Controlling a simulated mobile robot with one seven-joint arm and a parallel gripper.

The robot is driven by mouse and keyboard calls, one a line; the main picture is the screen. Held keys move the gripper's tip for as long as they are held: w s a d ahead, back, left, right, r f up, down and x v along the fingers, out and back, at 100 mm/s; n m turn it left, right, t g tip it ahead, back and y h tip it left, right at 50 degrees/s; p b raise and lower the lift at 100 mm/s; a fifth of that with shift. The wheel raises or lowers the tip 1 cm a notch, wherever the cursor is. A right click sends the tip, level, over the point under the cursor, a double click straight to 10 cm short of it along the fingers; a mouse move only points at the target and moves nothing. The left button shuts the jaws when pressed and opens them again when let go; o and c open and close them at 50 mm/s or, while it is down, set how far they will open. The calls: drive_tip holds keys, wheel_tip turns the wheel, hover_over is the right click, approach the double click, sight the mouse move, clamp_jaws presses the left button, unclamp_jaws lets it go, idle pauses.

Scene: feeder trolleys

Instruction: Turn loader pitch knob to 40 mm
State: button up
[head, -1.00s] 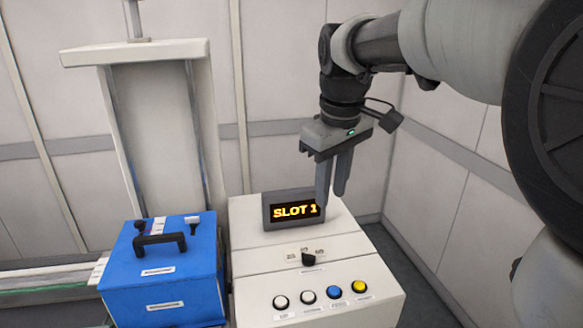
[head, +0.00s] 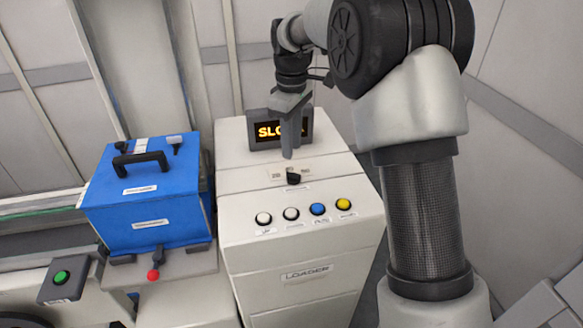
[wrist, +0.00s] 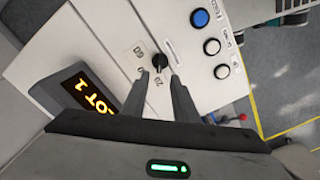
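The loader's pitch knob (head: 293,178) is a small black knob on the sloped top of the white loader cabinet (head: 290,247). Small printed marks surround it, too small to read surely; which one it points at I cannot tell. It also shows in the wrist view (wrist: 153,62), just beyond my fingertips. My gripper (head: 288,154) points down above and slightly behind the knob, partly covering the display (head: 263,131). In the wrist view my gripper (wrist: 161,77) has its two fingers apart with nothing between them. The knob appears nearer the left finger there.
White, blue and yellow buttons (head: 317,209) line the cabinet's front edge below the knob. A blue handled box (head: 146,208) stands close on the left, with a red-knobbed lever (head: 153,274) in front and a green button (head: 62,277) further left. The display reads SLOT 1.

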sight(292, 172)
wheel_tip(292, 172, down, 8)
drive_tip(key=shift+r, duration=0.1)
drive_tip(key=shift+c, duration=0.6)
clamp_jaws()
